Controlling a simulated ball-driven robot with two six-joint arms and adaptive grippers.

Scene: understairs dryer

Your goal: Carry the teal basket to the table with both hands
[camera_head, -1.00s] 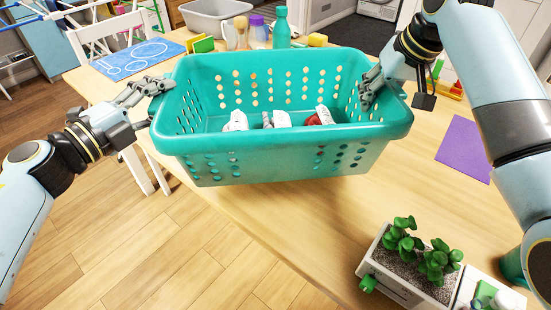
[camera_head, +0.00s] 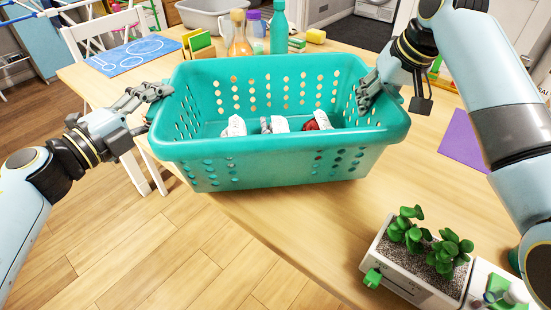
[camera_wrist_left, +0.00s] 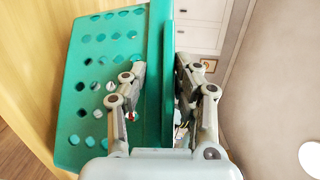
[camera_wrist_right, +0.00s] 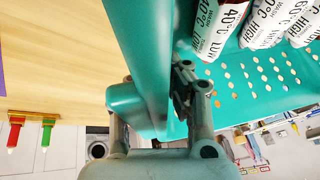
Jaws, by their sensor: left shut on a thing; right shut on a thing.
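The teal basket (camera_head: 280,165) is in the middle of the head view, roughly level, in front of and over the wooden table (camera_head: 400,200). Several white rolled or bottle-like items with printed labels (camera_wrist_right: 225,25) lie inside it. My left gripper (camera_head: 160,92) is shut on the basket's left rim, and the left wrist view shows its fingers on both sides of the wall (camera_wrist_left: 158,85). My right gripper (camera_head: 372,92) is shut on the right rim, with the wall between its fingers (camera_wrist_right: 155,100). I cannot tell whether the basket's underside touches the table.
A planter with green succulents (camera_head: 420,255) stands at the front right of the table. A purple mat (camera_head: 463,143) lies at the right. A carafe (camera_head: 240,35), a teal bottle (camera_head: 278,28), a grey tub (camera_head: 208,14) and a blue mat (camera_head: 135,56) are at the back.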

